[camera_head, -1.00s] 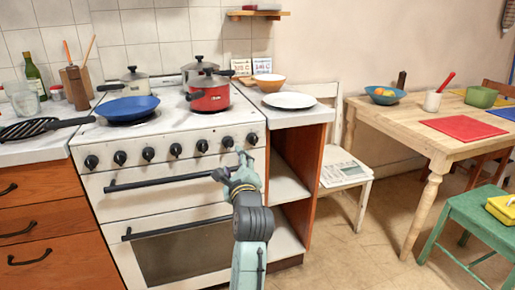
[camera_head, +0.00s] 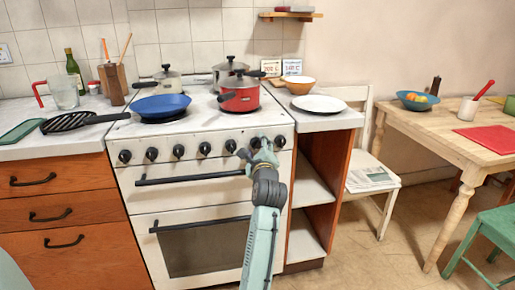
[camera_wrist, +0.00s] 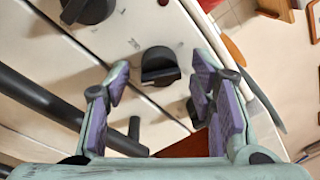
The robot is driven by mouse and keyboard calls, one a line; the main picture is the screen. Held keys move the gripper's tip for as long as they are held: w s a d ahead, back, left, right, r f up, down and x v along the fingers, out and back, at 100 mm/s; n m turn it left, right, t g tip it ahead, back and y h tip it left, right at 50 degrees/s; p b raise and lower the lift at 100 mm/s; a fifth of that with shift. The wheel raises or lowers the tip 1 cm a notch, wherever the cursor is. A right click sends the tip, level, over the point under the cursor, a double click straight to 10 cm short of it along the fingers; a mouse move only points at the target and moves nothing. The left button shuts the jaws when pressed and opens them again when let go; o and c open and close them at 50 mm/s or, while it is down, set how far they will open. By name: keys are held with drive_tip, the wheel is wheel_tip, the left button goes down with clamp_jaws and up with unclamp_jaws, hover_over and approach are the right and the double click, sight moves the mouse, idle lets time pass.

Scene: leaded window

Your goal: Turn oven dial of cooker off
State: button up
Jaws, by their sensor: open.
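The white cooker (camera_head: 225,125) has a row of several black dials along its front panel, above the oven handle (camera_head: 190,179). My gripper (camera_head: 258,152) is at the right end of this row, partly covering the panel. In the wrist view, a black dial (camera_wrist: 160,66) with a raised grip bar shows between the spread fingers of my open gripper (camera_wrist: 159,78). I see no finger closed on it. Another dial (camera_wrist: 88,8) is at the top left, and a dark round part (camera_wrist: 192,112) is near the right finger. Which one is the oven dial cannot be told.
The black handle bar (camera_wrist: 45,108) runs close by my left finger. A blue pan (camera_head: 160,104) and a red pot (camera_head: 240,97) stand on the hob. An open shelf unit (camera_head: 310,190) is right of the cooker, with a chair (camera_head: 372,165) beyond.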

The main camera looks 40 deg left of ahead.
drive_tip(key=shift+c, duration=0.4)
drive_tip(key=c, duration=1.1)
